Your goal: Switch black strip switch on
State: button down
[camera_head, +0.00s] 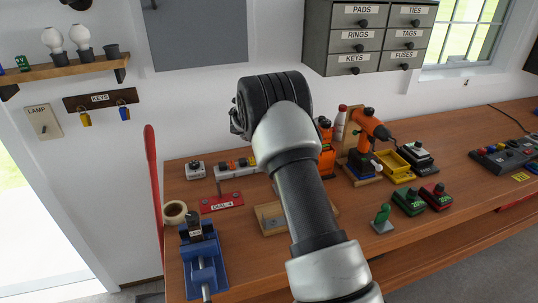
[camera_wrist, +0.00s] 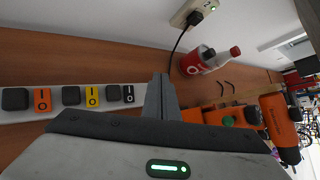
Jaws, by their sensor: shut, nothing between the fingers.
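A white power strip lies on the wooden bench. In the wrist view its orange switch (camera_wrist: 42,99), yellow switch (camera_wrist: 92,95) and black switch (camera_wrist: 128,93) sit in a row, each beside a dark square. The black switch is at the strip's right visible end, with small I and O marks; I cannot tell its position. My gripper (camera_wrist: 161,80) is shut and empty, just right of the black switch; contact cannot be told. In the head view the strip (camera_head: 221,172) is partly hidden behind my arm, and my fingers are hidden.
An orange drill (camera_head: 368,123), a yellow tray (camera_head: 393,167) and a red-and-white bottle (camera_wrist: 196,60) stand to the right. A plugged-in cable (camera_wrist: 183,38) runs down the wall near the fingers. A red DIAL plate (camera_head: 222,203) and blue vise (camera_head: 203,262) lie in front.

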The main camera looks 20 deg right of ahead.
jog(key=shift+w+f+b, duration=0.3)
jog(key=shift+f+b, duration=0.55)
jog(key=shift+f, duration=0.6)
jog(key=shift+w+f+b, duration=0.35)
jog(key=shift+f+b, duration=0.5)
jog(key=shift+f, duration=0.55)
jog(key=shift+w+f+b, duration=0.3)
jog(key=shift+f+b, duration=0.55)
jog(key=shift+f, duration=0.6)
jog(key=shift+w+f+b, duration=0.1)
jog(key=shift+f+b, duration=0.25)
jog(key=shift+f, duration=0.05)
jog(key=shift+f+b, duration=0.35)
jog(key=shift+f, duration=0.1)
jog(key=shift+r, duration=0.15)
jog(key=shift+r+p, duration=0.45)
jog(key=shift+r, duration=0.3)
jog(key=shift+s+r+p, duration=0.2)
jog(key=shift+r+p, duration=0.2)
jog(key=shift+r, duration=0.45)
jog(key=shift+s+r+p, duration=0.25)
jog(key=shift+r+p, duration=0.2)
jog(key=shift+r, duration=0.35)
jog(key=shift+s+r+p, duration=0.2)
jog(key=shift+r+p, duration=0.2)
jog(key=shift+r, duration=0.45)
